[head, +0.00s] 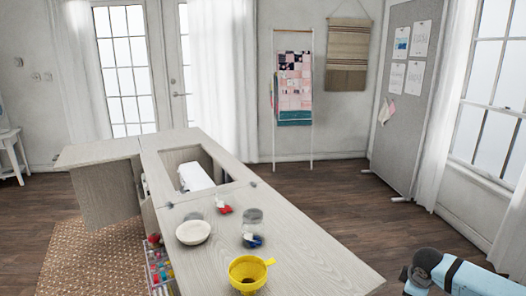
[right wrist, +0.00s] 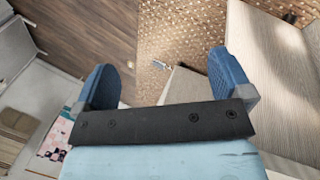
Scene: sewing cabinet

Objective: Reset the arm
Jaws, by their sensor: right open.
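My right gripper (right wrist: 160,82) is open in the right wrist view, with its two blue finger pads wide apart and nothing between them. Behind the gap are the wood floor and the woven rug. In the head view my light blue right arm (head: 475,279) shows at the bottom right corner, to the right of the cabinet and apart from it. My left gripper is in neither view.
The cabinet top (head: 310,255) carries a yellow funnel-like vessel (head: 246,270), a white bowl (head: 193,232), a red item (head: 225,210) and a blue item (head: 252,241). A white machine (head: 196,177) sits in its recess. Spools (head: 158,262) fill a rack at its left. Floor (head: 335,200) right of it is clear.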

